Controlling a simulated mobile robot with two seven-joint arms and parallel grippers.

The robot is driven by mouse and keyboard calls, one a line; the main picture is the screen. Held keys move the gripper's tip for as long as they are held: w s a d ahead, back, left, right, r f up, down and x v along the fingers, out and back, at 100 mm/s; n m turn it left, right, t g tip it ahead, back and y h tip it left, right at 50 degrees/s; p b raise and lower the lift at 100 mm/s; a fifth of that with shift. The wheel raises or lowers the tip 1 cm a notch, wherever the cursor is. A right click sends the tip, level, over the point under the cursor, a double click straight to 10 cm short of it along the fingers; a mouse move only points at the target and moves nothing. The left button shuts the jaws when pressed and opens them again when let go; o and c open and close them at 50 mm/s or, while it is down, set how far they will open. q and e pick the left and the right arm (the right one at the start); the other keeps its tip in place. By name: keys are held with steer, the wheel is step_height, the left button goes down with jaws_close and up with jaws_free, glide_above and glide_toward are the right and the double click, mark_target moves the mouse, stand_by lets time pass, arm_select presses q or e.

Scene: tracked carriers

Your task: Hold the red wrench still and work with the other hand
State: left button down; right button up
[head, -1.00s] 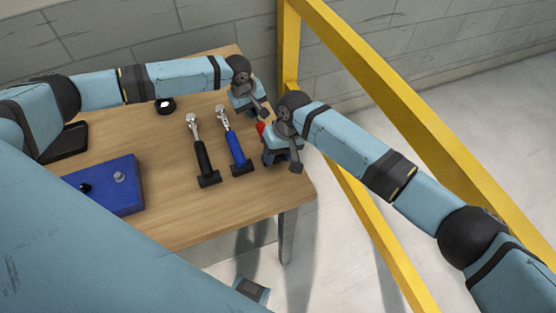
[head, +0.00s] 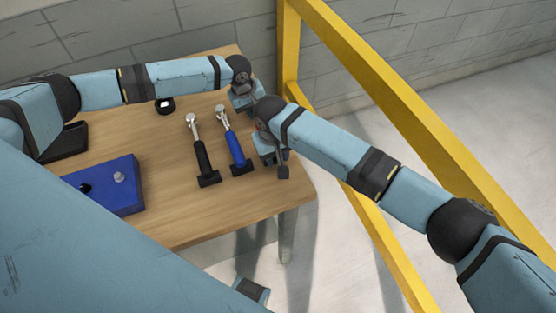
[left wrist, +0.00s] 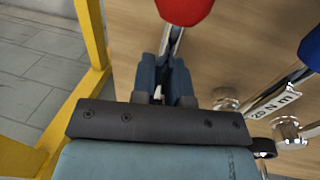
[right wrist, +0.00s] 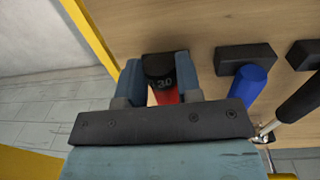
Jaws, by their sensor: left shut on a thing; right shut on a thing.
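The red wrench is hidden behind my grippers in the head view. In the left wrist view its red handle (left wrist: 185,8) and bright metal shaft show. My left gripper (head: 245,98) is shut on that shaft, with the fingers close together (left wrist: 168,70). In the right wrist view the wrench's black end cap (right wrist: 160,66), marked 30, and a bit of red handle sit between the fingers of my right gripper (head: 270,148). The right gripper is shut on this end. Both grippers are at the table's right side.
A blue-handled wrench (head: 236,145) and a black-handled wrench (head: 203,158) lie left of my grippers. A blue block (head: 125,195) with a bolt, a black ring (head: 165,108) and a dark tray (head: 65,144) are farther left. A yellow rail (head: 360,75) runs close on the right.

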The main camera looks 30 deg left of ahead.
steer(key=shift+s+a+t+h, duration=0.1)
steer(key=shift+t+h, duration=0.3)
steer(key=shift+t, duration=0.1)
steer(key=shift+s+t+h, duration=0.15)
steer(key=shift+t+h, duration=0.75)
steer(key=shift+t, duration=0.1)
steer(key=shift+a, duration=0.1)
